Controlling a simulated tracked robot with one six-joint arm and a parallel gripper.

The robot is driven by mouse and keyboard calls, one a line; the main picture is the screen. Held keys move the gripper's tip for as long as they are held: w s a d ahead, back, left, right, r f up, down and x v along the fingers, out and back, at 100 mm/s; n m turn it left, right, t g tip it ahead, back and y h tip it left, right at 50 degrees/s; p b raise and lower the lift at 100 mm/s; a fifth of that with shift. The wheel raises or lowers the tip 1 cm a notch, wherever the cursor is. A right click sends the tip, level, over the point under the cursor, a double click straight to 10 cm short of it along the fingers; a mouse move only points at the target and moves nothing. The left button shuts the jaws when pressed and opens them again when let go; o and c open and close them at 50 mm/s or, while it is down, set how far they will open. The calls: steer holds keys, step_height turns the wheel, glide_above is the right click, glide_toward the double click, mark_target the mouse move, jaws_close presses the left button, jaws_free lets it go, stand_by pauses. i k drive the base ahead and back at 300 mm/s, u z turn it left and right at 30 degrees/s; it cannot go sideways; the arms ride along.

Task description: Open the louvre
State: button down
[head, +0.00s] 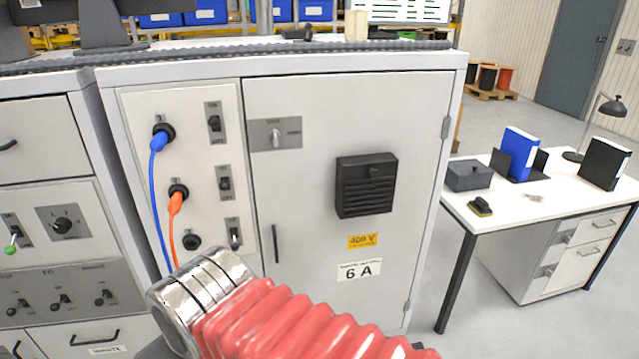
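A black louvre (366,186) is set in the upper middle of the grey cabinet door (300,210). It has horizontal slats and a small knob or tab near its top. Whether its slats are open or shut is too small to tell. My arm, with a red ribbed sleeve and a shiny metal end, crosses the bottom of the head view, below and left of the louvre and apart from it. My gripper's fingers are not visible.
Blue (156,190) and orange (173,230) cables hang from sockets at left. A white desk (530,195) stands at right. Floor shows between cabinet and desk.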

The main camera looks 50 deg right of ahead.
mark_target(367, 182)
steer(key=z, duration=0.05)
steer(key=i, duration=1)
steer(key=u, duration=0.05)
